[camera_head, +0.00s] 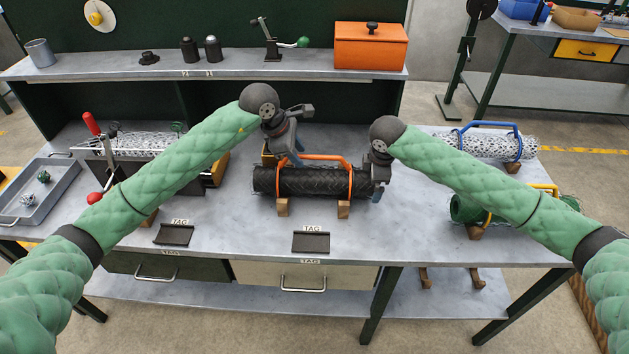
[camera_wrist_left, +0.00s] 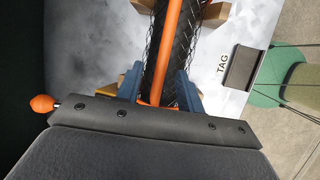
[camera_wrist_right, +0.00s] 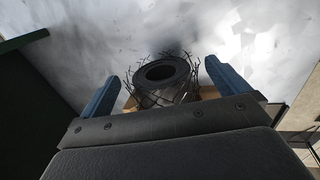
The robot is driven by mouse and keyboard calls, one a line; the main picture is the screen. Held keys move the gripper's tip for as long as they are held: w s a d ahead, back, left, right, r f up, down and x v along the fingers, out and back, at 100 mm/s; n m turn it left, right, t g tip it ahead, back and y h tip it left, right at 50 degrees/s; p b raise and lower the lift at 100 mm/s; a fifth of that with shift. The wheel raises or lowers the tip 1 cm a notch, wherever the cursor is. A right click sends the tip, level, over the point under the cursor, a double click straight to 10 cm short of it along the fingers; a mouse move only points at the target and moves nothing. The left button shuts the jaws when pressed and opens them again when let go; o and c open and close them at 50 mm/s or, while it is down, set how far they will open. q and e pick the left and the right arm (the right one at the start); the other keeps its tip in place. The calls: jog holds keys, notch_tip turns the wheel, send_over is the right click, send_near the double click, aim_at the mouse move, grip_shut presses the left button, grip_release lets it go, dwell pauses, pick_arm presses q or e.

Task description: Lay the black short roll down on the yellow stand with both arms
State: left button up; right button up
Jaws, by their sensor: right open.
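The black short roll (camera_head: 315,184), wrapped in dark mesh with an orange handle (camera_head: 313,158), lies level over wooden blocks (camera_head: 343,209) mid-bench. I cannot tell whether it touches them. A small yellow part (camera_wrist_left: 105,88) shows beside a block in the left wrist view; whether it belongs to the yellow stand is unclear. My left gripper (camera_head: 287,160) is at the roll's left end, its fingers close against both sides by the orange handle. My right gripper (camera_head: 378,190) is at the right end, fingers apart around the roll's open end (camera_wrist_right: 160,75), with gaps on both sides.
A white mesh roll with a blue handle (camera_head: 490,130) and a green roll with a yellow handle (camera_head: 470,208) lie to the right. A tray (camera_head: 65,185) and a lever tool stand left. An orange box (camera_head: 370,46) is on the shelf. The bench front is mostly clear.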

pick_arm(q)
jog(key=shift+x, duration=1.2)
pick_arm(e)
jog(key=shift+x, duration=1.2)
pick_arm(q)
jog(key=c, duration=0.7)
pick_arm(e)
jog(key=c, duration=0.7)
pick_arm(q)
grip_shut()
pick_arm(e)
jog(key=c, duration=1)
pick_arm(q)
jog(key=shift+r, duration=0.1)
pick_arm(e)
jog(key=shift+r, duration=0.1)
